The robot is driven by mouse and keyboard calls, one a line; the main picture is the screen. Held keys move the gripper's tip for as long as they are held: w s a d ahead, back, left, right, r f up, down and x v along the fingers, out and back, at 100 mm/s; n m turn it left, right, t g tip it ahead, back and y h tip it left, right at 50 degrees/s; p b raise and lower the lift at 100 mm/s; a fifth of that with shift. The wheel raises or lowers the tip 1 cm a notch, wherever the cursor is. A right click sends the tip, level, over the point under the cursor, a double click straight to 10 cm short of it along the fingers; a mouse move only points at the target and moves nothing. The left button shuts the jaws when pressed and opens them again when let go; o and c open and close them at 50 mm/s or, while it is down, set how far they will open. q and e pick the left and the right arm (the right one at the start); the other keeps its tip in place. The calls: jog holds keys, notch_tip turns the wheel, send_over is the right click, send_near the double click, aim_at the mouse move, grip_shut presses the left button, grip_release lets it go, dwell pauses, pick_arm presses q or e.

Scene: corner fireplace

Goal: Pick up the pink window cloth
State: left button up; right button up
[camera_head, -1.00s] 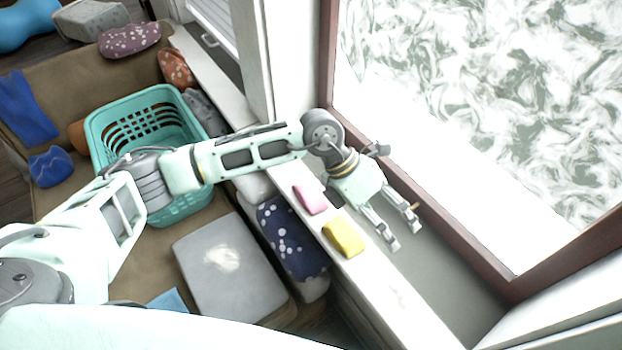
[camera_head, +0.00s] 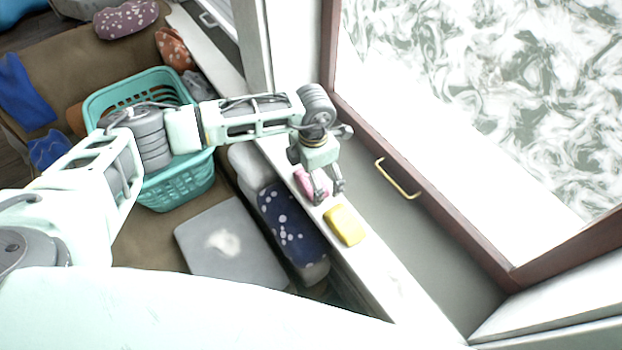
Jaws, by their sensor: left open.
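The pink window cloth (camera_head: 302,181) lies on the white ledge below the window, partly hidden by my left gripper. My left gripper (camera_head: 330,196) points down over the cloth with its fingers open. One finger is over or beside the cloth's right part; I cannot tell whether it touches. My right gripper is not in view.
A yellow cloth or sponge (camera_head: 345,225) lies on the ledge close to the gripper. A brass window handle (camera_head: 398,180) is to the right. A teal basket (camera_head: 178,190), a grey cushion (camera_head: 215,268) and a dotted navy cushion (camera_head: 287,225) are left of the ledge.

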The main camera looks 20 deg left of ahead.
pick_arm(q)
jog(key=shift+f, duration=0.15)
jog(key=c, duration=1.1)
jog(key=shift+w+r, duration=0.1)
jog(key=shift+r, duration=0.55)
notch_tip(320, 180, up, 3)
jog(key=shift+b, duration=0.55)
jog(key=s+d+r+b, duration=0.2)
jog(key=d+r, duration=0.4)
jog(key=d, duration=0.5)
jog(key=shift+s+d+r, duration=0.15)
jog(key=shift+s+r, duration=0.2)
jog(key=shift+s, duration=0.3)
